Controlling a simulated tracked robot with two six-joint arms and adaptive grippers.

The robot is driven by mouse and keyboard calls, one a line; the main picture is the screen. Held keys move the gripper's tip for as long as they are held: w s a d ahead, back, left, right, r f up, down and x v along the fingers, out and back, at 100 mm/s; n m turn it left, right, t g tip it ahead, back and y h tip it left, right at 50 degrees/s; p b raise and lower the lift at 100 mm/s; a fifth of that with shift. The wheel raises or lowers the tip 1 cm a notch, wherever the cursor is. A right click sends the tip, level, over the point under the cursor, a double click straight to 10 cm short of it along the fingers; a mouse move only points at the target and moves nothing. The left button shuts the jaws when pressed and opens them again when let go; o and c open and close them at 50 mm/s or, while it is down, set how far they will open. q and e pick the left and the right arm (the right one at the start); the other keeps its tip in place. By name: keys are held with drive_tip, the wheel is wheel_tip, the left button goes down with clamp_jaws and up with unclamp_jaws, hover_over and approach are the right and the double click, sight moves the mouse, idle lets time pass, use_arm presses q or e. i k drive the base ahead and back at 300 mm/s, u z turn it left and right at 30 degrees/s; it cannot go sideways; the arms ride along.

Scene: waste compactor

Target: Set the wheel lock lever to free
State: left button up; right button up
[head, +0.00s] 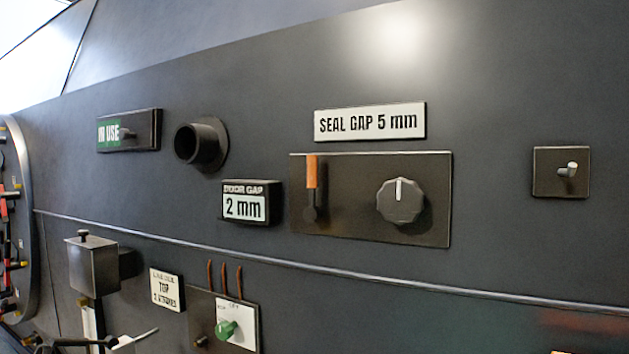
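No lever carries a readable wheel lock or free label, so I cannot tell which one is the wheel lock lever. A lever with an orange handle (311,172) stands upright on a dark panel (350,230), left of a round grey knob (401,201) whose white mark points up. Lower down, a green knob (227,330) sits on a white plate with small, mostly unreadable lettering. Neither of my grippers can be made out in the head view.
Signs read "SEAL GAP 5 mm" (370,122), "DOOR GAP 2 mm" (250,203) and "IN USE" (109,133). A pipe stub (187,143), a small peg plate (542,182) and a grey box (92,268) stick out. A round rim (32,220) stands far left. The lower right wall is mostly clear.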

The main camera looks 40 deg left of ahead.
sight(313, 214)
drive_tip(key=z, duration=0.15)
drive_tip(key=k, duration=0.95)
drive_tip(key=u, duration=0.6)
drive_tip(key=i, duration=0.5)
